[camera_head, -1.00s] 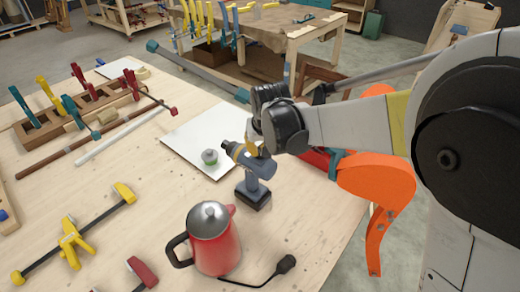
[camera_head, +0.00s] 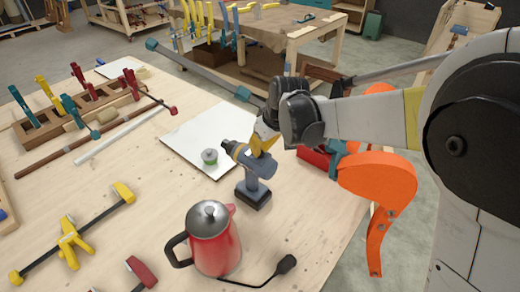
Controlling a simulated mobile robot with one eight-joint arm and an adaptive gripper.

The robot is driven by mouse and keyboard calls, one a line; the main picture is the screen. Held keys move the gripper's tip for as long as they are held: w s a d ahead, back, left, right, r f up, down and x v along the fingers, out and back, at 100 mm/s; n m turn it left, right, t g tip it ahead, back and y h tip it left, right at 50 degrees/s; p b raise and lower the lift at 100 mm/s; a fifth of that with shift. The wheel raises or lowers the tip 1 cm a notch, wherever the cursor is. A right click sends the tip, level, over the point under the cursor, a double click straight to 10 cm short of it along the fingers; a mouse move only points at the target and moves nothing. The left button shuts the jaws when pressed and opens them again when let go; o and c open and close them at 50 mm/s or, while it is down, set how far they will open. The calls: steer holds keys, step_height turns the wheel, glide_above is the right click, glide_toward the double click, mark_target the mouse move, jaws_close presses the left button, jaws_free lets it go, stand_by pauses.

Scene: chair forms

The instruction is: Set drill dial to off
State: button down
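The drill (camera_head: 254,176) is blue-grey with a yellow ring near its chuck and a dark battery base. It stands upright on the wooden workbench, its nose pointing left. My gripper (camera_head: 262,140), with yellow fingers, is at the top rear of the drill, very near or touching it. The fingers are small and partly hidden by the wrist, so I cannot tell whether they are open or shut. The drill's dial cannot be made out.
A red kettle (camera_head: 214,245) with a black handle and a cord stands in front of the drill. A small round green-and-grey item (camera_head: 209,156) sits on a white sheet (camera_head: 190,135) to the left. Clamps (camera_head: 70,240) lie at front left. A red object (camera_head: 313,157) is behind right.

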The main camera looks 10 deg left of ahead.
steer(key=shift+n+g, duration=0.4)
steer(key=shift+n, duration=0.6)
steer(key=c, duration=1.5)
jaws_free()
steer(key=shift+r, duration=0.1)
steer(key=v, duration=1.1)
steer(key=shift+d+r, duration=0.3)
steer(key=shift+d, duration=0.1)
steer(key=shift+s, duration=0.15)
